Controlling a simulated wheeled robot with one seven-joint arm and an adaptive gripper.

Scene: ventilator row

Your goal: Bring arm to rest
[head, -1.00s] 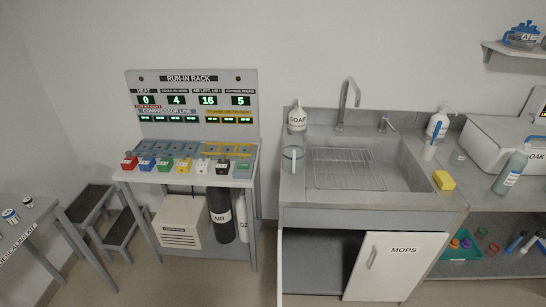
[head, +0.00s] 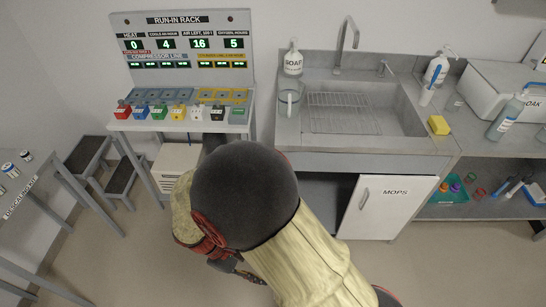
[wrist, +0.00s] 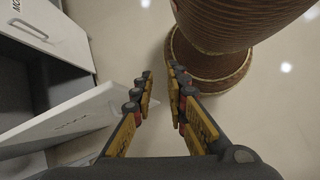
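My arm (head: 250,195) fills the lower middle of the head view, bent over the floor in front of the rack and sink. My gripper (wrist: 161,85) shows in the wrist view with its two fingers apart. Nothing is between them, only pale floor beyond. In the head view its end (head: 244,274) is low, left of the forearm and partly hidden by it.
The sink cabinet has an open dark bay beside its white MOPS door (head: 385,207). The run-in rack (head: 182,50) with coloured blocks stands behind my arm; the arm hides its lower right part. Dark steps (head: 88,160) and the descaling-kit table (head: 45,181) are at left.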

